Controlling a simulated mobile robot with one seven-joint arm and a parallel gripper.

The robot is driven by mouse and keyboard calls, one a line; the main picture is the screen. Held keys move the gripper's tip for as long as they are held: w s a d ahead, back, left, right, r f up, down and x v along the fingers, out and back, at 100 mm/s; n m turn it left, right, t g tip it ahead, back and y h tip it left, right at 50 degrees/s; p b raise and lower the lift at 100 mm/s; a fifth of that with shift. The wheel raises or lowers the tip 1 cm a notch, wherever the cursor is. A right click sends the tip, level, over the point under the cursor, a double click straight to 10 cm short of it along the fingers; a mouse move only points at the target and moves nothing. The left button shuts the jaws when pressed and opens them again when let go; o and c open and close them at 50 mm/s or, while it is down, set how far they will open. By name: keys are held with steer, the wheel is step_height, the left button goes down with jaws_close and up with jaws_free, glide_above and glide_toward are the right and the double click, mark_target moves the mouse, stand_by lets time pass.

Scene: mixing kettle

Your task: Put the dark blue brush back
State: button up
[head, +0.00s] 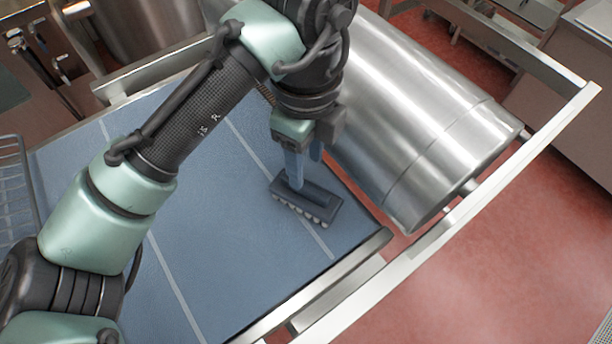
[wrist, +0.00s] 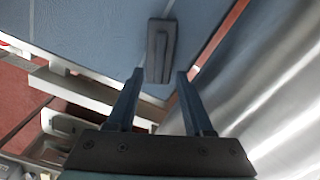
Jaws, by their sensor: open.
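The dark blue brush (head: 318,203) lies on the blue surface (head: 215,215) near its right edge. Its pale bristle tufts show along the lower side. My gripper (head: 306,173) is open, pointing down just above or at the brush. In the head view, one finger overlaps the brush's upper part. In the wrist view, the brush (wrist: 161,48) shows beyond the fingertips, its near end roughly between them, with gaps on both sides. My gripper (wrist: 160,74) holds nothing there. I cannot tell whether a fingertip touches the brush.
A large shiny steel cylinder (head: 420,120) lies close to the right of my gripper. A pale metal rail (head: 470,225) runs along the right and front. A wire rack (head: 18,180) stands at the left. The middle of the blue surface is clear.

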mark_target(306, 186)
step_height(306, 186, up, 6)
steer(key=shift+f, duration=0.1)
steer(key=shift+f, duration=0.1)
stand_by(0.6)
